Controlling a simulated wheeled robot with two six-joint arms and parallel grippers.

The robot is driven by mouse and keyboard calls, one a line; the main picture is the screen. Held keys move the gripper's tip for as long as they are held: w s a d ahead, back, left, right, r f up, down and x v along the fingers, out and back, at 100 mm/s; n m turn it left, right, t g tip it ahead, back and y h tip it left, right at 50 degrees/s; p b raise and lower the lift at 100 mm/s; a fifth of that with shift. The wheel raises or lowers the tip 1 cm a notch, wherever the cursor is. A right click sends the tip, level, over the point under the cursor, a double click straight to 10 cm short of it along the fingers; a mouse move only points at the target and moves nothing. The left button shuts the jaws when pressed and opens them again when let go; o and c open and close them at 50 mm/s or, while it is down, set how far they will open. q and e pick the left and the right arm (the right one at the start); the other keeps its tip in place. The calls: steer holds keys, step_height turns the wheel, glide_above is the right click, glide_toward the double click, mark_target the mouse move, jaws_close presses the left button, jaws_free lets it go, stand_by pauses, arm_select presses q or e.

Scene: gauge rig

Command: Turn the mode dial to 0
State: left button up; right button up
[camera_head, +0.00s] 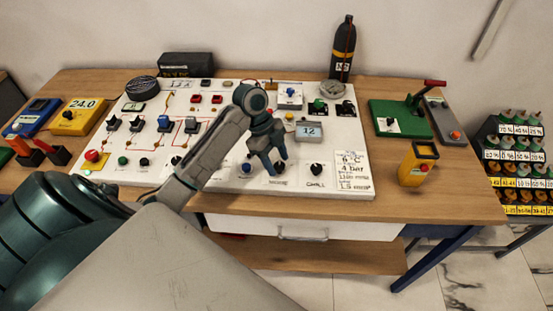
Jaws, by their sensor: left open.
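A white control board (350,182) lies on the wooden table, with several dials and switches on it. The labels are too small for me to tell which one is the mode dial. My left gripper (275,166) is open and points down at the dark knob, partly hiding it. I cannot tell whether the fingers touch it. My right gripper is not in view.
My left arm covers the board's front middle. A yellow box (418,163), a green plate with a red-handled lever (400,119) and a black bottle (343,50) stand to the right and back. Yellow and blue meters (78,117) are at left.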

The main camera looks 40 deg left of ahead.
arm_select(q)
steer(key=v, duration=1)
steer(key=shift+r, duration=0.35)
